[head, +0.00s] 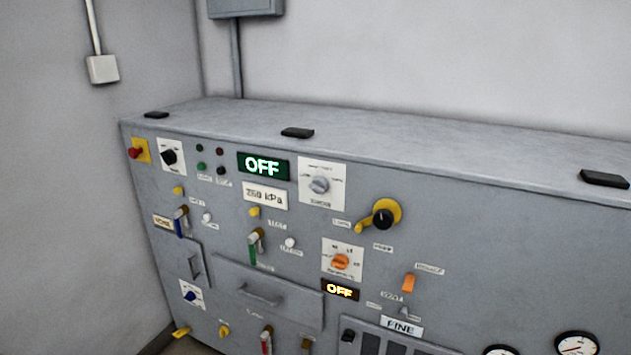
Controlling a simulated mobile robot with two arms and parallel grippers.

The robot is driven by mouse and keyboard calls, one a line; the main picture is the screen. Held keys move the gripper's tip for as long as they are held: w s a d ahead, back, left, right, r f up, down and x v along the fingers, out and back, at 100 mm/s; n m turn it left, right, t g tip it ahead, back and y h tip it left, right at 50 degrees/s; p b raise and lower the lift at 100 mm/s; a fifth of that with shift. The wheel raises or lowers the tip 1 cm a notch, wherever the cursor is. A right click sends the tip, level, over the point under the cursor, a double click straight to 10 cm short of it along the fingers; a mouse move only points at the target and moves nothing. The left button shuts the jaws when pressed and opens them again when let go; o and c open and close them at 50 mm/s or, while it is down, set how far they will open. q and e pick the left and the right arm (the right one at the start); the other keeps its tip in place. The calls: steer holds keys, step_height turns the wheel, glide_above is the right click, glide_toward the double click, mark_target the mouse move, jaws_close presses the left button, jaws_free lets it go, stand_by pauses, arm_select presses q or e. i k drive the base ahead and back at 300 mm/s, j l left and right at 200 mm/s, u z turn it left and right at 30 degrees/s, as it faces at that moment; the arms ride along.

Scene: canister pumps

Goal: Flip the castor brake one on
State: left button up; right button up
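A grey panel cabinet (220,250) fills the lower part of the head view. A small yellow lever (181,333) sticks out at its bottom left corner, close to the floor; it may be a castor brake, but no readable label confirms this. Its position, on or off, cannot be told from here. A small yellow knob (224,331) is on the panel to the right of it. The castors themselves are not visible. Neither of my grippers is in view.
The panel carries a green OFF display (263,166), an orange OFF display (340,289), a red button (134,153), a black knob on a yellow plate (383,218) and a drawer (265,285). Walls stand behind and left. A floor strip (190,347) shows at bottom left.

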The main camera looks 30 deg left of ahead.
mark_target(184, 330)
steer(key=u, duration=1.85)
steer(key=i+z, duration=0.1)
steer(key=z, duration=0.55)
steer(key=i+j+z, duration=0.2)
steer(key=j, duration=0.15)
steer(key=i+j+z, duration=0.25)
steer(key=j, duration=0.15)
steer(key=j+z, duration=0.2)
steer(key=j, duration=0.15)
steer(key=i+j+z, duration=0.25)
steer(key=j, duration=0.2)
steer(key=i+j, duration=0.1)
steer(key=j, duration=1.1)
steer(key=i, duration=0.05)
